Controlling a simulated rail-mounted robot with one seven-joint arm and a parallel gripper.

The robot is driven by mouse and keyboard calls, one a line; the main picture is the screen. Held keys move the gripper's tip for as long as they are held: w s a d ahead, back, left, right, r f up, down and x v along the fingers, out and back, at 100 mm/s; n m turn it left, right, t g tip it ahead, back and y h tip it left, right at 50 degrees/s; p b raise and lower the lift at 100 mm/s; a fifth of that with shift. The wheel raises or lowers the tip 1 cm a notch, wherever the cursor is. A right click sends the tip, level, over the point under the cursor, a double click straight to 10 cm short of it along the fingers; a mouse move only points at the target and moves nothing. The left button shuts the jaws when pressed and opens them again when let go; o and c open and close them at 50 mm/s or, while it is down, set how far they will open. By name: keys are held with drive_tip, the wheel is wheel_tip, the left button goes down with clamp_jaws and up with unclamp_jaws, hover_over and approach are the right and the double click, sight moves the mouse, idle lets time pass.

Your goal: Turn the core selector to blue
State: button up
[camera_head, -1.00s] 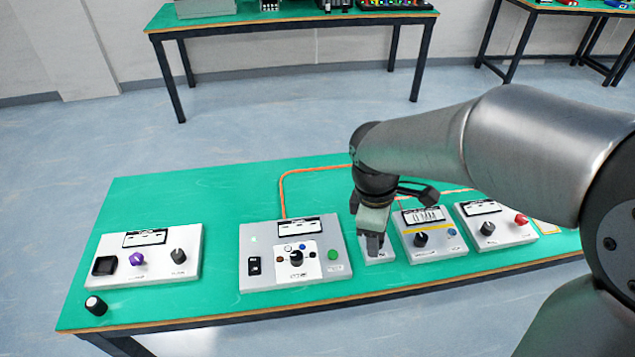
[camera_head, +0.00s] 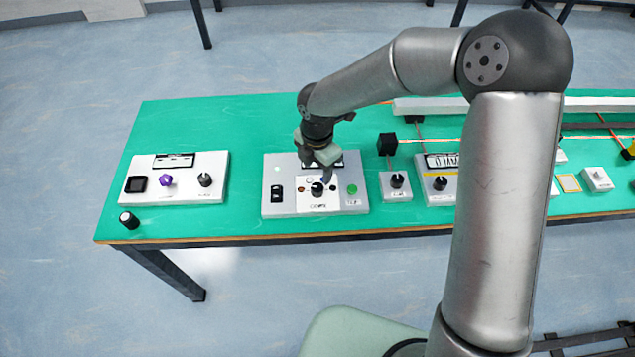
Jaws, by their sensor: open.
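The core selector is a black knob (camera_head: 317,189) on a white plate with small coloured marks, in the middle of a grey control box (camera_head: 282,207). I see it in the head view, upright on the green table. The marks are too small to tell where the knob points, and the gripper hides part of the far side of the plate. My gripper (camera_head: 317,168) is open and empty. It hangs just above and behind the knob, with its fingers pointing down and apart from it as far as I can tell.
A black rocker switch (camera_head: 277,193) and a green button (camera_head: 352,189) flank the selector on the same box. A box with a purple knob (camera_head: 166,181) stands left, and a small box with a black knob (camera_head: 397,181) stands right. A loose black knob (camera_head: 129,220) sits front left.

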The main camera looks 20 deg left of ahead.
sight(317, 187)
wheel_tip(317, 187, down, 8)
drive_tip(key=shift+r, duration=0.15)
drive_tip(key=c, duration=1)
